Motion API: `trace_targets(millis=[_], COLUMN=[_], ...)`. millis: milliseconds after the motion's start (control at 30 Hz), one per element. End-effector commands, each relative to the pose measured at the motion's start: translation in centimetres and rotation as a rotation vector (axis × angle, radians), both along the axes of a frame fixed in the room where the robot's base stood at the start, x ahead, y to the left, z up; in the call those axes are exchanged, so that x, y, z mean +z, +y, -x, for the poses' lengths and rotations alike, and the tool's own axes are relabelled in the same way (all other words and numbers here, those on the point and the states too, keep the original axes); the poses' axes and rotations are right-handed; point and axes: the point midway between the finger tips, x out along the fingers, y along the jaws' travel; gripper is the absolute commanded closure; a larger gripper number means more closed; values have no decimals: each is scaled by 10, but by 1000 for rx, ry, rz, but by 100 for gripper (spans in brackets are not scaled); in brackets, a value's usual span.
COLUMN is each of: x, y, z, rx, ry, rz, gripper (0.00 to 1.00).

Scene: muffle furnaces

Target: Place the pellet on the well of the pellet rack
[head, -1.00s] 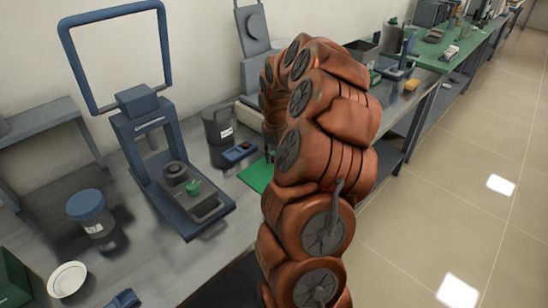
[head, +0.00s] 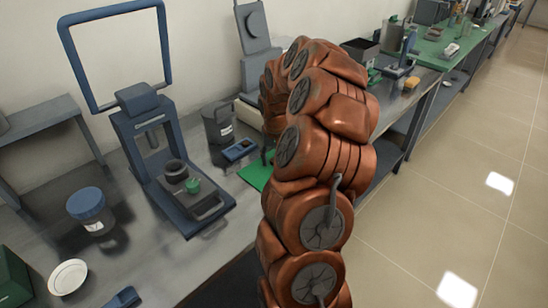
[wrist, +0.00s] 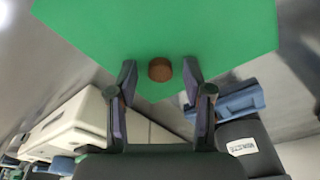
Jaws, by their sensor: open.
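The pellet (wrist: 159,70) is a small brown cylinder near the edge of a green mat (wrist: 200,25) in the wrist view. My gripper (wrist: 159,76) is open, with one dark finger on each side of the pellet. Gaps show between the pellet and both fingers, so it is not clasped. In the head view the green mat (head: 257,171) shows only partly. My orange arm hides the pellet and most of the gripper there. I cannot pick out the pellet rack or its well in either view.
A blue press (head: 170,170) with a tall frame stands left of the mat. A grey labelled container (head: 218,124) and a small blue device (head: 239,150) are beside the mat. A blue-lidded jar (head: 90,210) and a white dish (head: 67,277) are at front left.

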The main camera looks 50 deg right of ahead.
Motion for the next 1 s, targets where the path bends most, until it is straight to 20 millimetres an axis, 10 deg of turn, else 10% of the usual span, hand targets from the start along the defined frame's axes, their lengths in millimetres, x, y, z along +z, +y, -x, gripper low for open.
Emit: trace_targets(millis=[267, 1000], x=[11, 120], y=[0, 8], z=[0, 12], rx=[0, 1], ry=[0, -1], rz=[1, 1], gripper=[49, 49])
